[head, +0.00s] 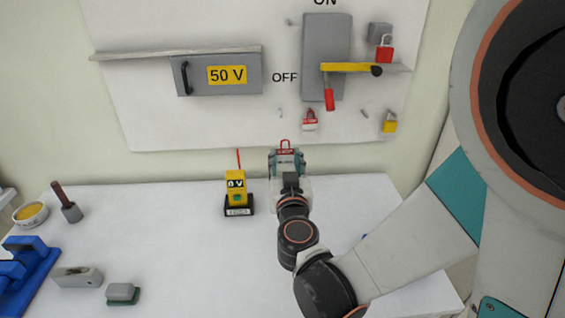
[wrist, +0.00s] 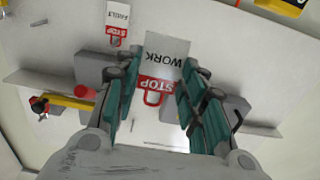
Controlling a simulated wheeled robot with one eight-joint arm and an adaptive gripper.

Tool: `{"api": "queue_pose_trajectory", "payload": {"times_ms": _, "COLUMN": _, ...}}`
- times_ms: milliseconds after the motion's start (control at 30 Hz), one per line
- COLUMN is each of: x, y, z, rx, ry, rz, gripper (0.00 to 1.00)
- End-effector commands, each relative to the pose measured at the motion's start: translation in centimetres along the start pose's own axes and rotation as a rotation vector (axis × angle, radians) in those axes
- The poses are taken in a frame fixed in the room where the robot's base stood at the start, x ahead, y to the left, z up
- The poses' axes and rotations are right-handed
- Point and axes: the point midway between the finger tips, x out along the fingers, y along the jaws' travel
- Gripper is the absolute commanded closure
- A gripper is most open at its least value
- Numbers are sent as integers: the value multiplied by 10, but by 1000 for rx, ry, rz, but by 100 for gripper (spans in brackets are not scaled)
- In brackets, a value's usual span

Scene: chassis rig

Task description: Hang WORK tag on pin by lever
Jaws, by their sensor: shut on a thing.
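My gripper (head: 287,163) is shut on the WORK tag, low in front of the wall panel's bottom edge. In the head view the tag's red top loop (head: 285,145) shows above the fingers; the rest is mostly hidden. In the wrist view the white WORK tag (wrist: 166,50), with a red STOP band and loop, sits upside down between the teal finger pads (wrist: 155,88). The yellow lever (head: 345,67) with a red handle (head: 329,99) is on the grey switch box (head: 313,45), by OFF. A small pin (head: 364,113) sticks out at its lower right.
Another red and white tag (head: 309,121) hangs on the panel below the switch box. A red padlock (head: 385,50) and a yellow padlock (head: 390,123) are at right. A yellow meter (head: 236,187) stands on the table left of my gripper. A grey 50 V box (head: 218,75) is at left.

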Motion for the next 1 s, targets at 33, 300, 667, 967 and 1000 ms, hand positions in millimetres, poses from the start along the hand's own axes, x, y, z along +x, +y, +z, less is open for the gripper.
{"api": "queue_pose_trajectory", "payload": {"times_ms": 33, "x": 1, "y": 0, "z": 0, "rx": 0, "ry": 0, "rz": 0, "gripper": 73}}
{"api": "queue_pose_trajectory", "payload": {"times_ms": 300, "x": 11, "y": 0, "z": -2, "rx": 0, "ry": 0, "rz": 0, "gripper": 73}}
{"api": "queue_pose_trajectory", "payload": {"times_ms": 667, "x": 28, "y": 0, "z": -2, "rx": 0, "ry": 0, "rz": 0, "gripper": 73}}
{"api": "queue_pose_trajectory", "payload": {"times_ms": 967, "x": 41, "y": 0, "z": -2, "rx": 0, "ry": 0, "rz": 0, "gripper": 73}}
{"api": "queue_pose_trajectory", "payload": {"times_ms": 1000, "x": 43, "y": 0, "z": -2, "rx": 0, "ry": 0, "rz": 0, "gripper": 73}}
